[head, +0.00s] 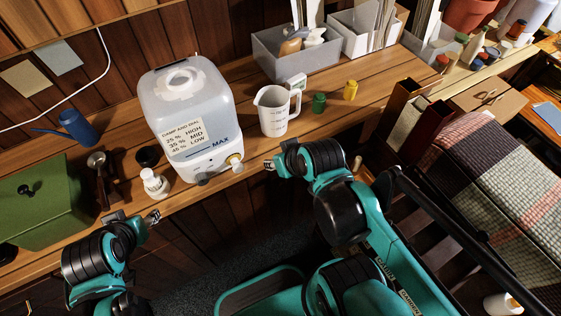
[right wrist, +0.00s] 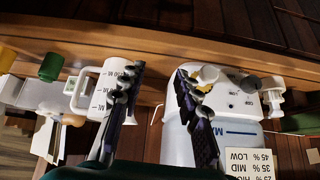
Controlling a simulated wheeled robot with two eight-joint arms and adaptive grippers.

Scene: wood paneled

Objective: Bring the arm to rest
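My right arm (head: 340,200) reaches in from the lower right, its gripper (head: 270,163) at the bench's front edge, between the white humidifier tank and the measuring jug. In the right wrist view the gripper's two fingers (right wrist: 158,88) stand apart with nothing held between them.
The wooden bench (head: 225,85) carries the tank (head: 185,100), measuring jug (head: 274,112), green jar (head: 319,103), yellow jar (head: 350,90), white bottle (head: 154,184) and green box (head: 40,210). Grey bins (head: 297,55) stand behind. A chair with a plaid blanket (head: 480,185) is at the right.

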